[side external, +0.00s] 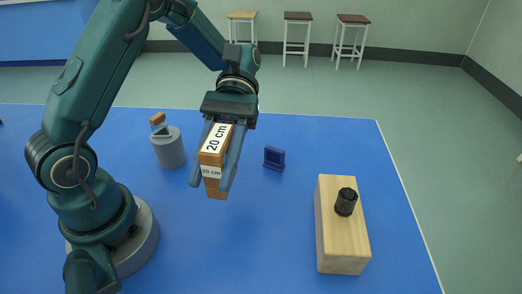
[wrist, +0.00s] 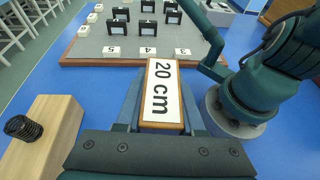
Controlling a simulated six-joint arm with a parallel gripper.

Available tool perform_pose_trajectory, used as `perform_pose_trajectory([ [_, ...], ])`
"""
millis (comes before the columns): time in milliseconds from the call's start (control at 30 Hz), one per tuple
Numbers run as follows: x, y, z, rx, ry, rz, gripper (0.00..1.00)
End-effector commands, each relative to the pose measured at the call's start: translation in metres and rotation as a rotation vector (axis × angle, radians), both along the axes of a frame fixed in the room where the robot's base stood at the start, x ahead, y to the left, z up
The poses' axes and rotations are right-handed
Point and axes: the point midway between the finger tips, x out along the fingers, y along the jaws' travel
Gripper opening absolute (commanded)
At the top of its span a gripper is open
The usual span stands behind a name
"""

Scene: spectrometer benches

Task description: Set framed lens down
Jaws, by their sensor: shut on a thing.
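The framed lens (side external: 215,190) is an orange-brown wooden piece with white "20 cm" labels. My gripper (side external: 211,180) is shut on it, with one finger on each side. The piece hangs down between the fingers, seemingly above the blue table; the exact gap cannot be told. In the wrist view the framed lens (wrist: 162,95) shows its large "20 cm" label between the fingers of my gripper (wrist: 161,108). Any glass in it is hidden from both views.
A grey board (wrist: 92,50) with a wooden rim carries several black frames and numbered white labels. A wooden block (side external: 340,240) with a black cylinder (side external: 346,202) stands at right. A small dark blue block (side external: 274,158) and a grey cylinder (side external: 168,150) stand nearby. The blue table (side external: 265,230) is clear in front.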

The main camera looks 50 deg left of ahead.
Motion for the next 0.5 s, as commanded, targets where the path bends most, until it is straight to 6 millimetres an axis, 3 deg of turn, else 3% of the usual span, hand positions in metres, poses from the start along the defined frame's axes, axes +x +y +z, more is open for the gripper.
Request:
perform_pose_trajectory([
  [167, 0.006, -0.007, -0.002, -0.001, 0.002, 0.094, 0.00],
  [500, -0.031, -0.065, -0.043, 0.002, 0.008, 0.087, 0.00],
])
